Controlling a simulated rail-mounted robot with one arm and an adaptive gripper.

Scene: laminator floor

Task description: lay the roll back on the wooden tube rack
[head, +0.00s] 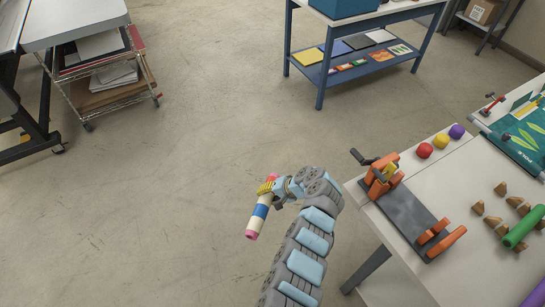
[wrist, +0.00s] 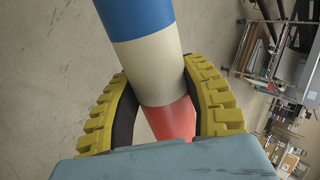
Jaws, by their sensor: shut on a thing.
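The roll (head: 260,212) is a short tube with pink, cream and blue bands. My gripper (head: 268,187) is shut on it over the open floor, left of the white table. In the wrist view, the roll (wrist: 143,60) passes between the yellow ribbed fingers (wrist: 160,95), with blue, cream and red bands showing. The wooden tube rack (head: 493,225) appears as several brown wooden blocks on the table at the right, well apart from my gripper. A green tube (head: 523,227) lies across some of the blocks.
An orange clamp device with a dark grey bed (head: 408,213) stands on the white table (head: 385,270), between my gripper and the rack. Red, yellow and purple balls (head: 441,141) sit behind it. A purple tube (head: 537,292) lies at the lower right. A blue-framed bench (head: 320,85) stands behind.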

